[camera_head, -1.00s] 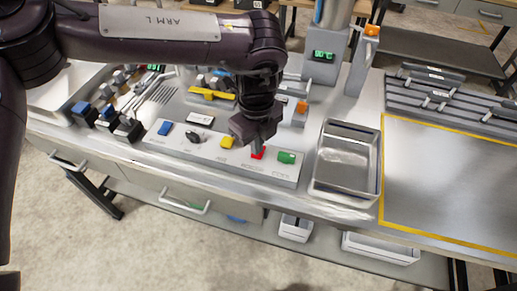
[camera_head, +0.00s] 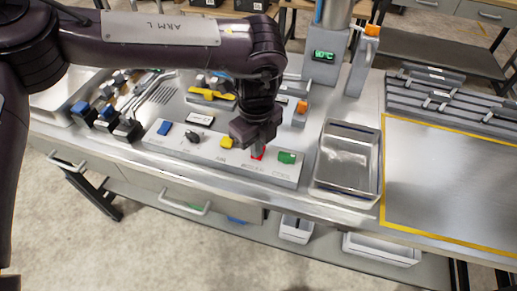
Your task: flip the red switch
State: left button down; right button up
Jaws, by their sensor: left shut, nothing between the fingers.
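The red switch (camera_head: 258,155) sits on the grey control panel (camera_head: 215,162), between a yellow switch (camera_head: 227,142) and a green switch (camera_head: 287,157). It is mostly hidden behind my left gripper. My left gripper (camera_head: 257,147) points down right at the red switch; its fingers are shut with nothing between them. I cannot tell whether the fingertips touch the switch or which way the switch is tilted. My right gripper is not in view.
A blue switch (camera_head: 164,128) and a black knob (camera_head: 192,137) are farther left on the panel. An empty metal tray (camera_head: 318,176) stands right of it. Blue-topped dispensers (camera_head: 80,106) stand at the left. A yellow-outlined bare area (camera_head: 450,185) lies at the right.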

pick_arm(q)
jog(key=shift+r+p, duration=0.65)
jog(key=shift+r, duration=0.05)
jog(key=shift+r+p, duration=1.95)
jog(key=shift+r, duration=0.8)
jog(key=shift+f, duration=0.15)
